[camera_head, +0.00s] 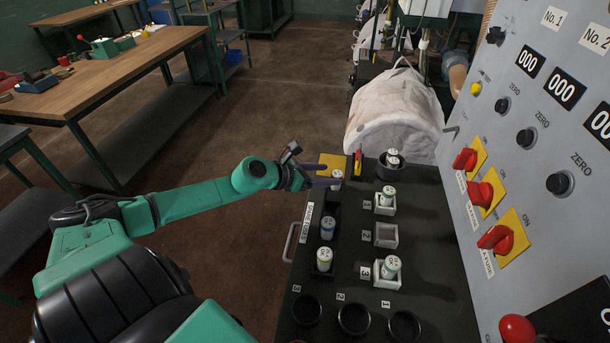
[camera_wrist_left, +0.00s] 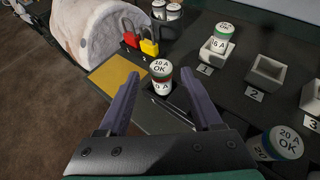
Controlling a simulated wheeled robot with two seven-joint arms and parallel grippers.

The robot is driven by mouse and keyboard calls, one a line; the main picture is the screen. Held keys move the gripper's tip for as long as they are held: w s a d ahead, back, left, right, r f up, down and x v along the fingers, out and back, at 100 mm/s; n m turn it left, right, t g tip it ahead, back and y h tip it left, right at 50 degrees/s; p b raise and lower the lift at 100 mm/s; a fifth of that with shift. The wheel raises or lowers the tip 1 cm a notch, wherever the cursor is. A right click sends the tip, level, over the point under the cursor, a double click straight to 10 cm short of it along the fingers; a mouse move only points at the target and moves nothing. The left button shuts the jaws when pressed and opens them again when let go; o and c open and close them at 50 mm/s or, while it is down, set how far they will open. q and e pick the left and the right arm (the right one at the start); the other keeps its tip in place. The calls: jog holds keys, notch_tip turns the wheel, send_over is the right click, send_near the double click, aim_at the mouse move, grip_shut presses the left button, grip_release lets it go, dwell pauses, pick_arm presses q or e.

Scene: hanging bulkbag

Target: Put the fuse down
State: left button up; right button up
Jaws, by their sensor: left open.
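A white fuse (camera_wrist_left: 161,76) marked 10 A OK stands upright at the far end of the black spare-fuse rack (camera_head: 318,208). It also shows in the head view (camera_head: 337,176). My left gripper (camera_head: 328,175) is open, with its purple fingers on either side of the fuse. In the left wrist view the gripper (camera_wrist_left: 160,88) shows gaps between both fingertips and the fuse. How the fuse's base sits in the rack is partly hidden. My right gripper is not in view.
Two more fuses (camera_head: 327,229) stand nearer in the rack. Square holders 1 (camera_head: 385,210) and 3 (camera_head: 386,282) hold fuses; holder 2 (camera_head: 386,236) is empty. A black cup (camera_head: 389,171) holds fuses beside red and yellow padlocks (camera_head: 357,163). The switch panel (camera_head: 520,110) rises at right.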

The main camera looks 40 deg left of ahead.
pick_arm(q)
jog(key=p+v, duration=0.2)
jog(key=v, duration=0.5)
jog(key=s+a+f+n+y, duration=0.1)
jog(key=a+f+n+y, duration=0.2)
jog(key=a+f+n, duration=0.45)
jog(key=s+a+f+n+g+y, duration=0.1)
jog(key=s+a+f+n+y, duration=0.1)
jog(key=s+a+f+n, duration=0.4)
jog(key=s+a+f+n+y, duration=0.2)
jog(key=s+a+f+n, duration=0.15)
jog(key=f+n, duration=0.45)
jog(key=s+d+f+n+g, duration=0.3)
jog(key=s+f+n, duration=0.25)
jog(key=f, duration=0.35)
jog(key=s+d+f+n+g, duration=0.2)
jog(key=s+d+f+n, duration=0.15)
jog(key=s+f, duration=0.4)
jog(key=s+d+f+n+g+h, duration=0.1)
jog(key=s+d+f+n, duration=0.3)
jog(key=d, duration=0.4)
jog(key=s+d+f+n+g, duration=0.3)
jog(key=s+d+f+n, duration=0.1)
jog(key=s+d+f, duration=0.3)
jog(key=shift+s+d+f+g+h, duration=0.3)
jog(key=shift+d+g+h, duration=0.1)
jog(key=shift+d, duration=0.1)
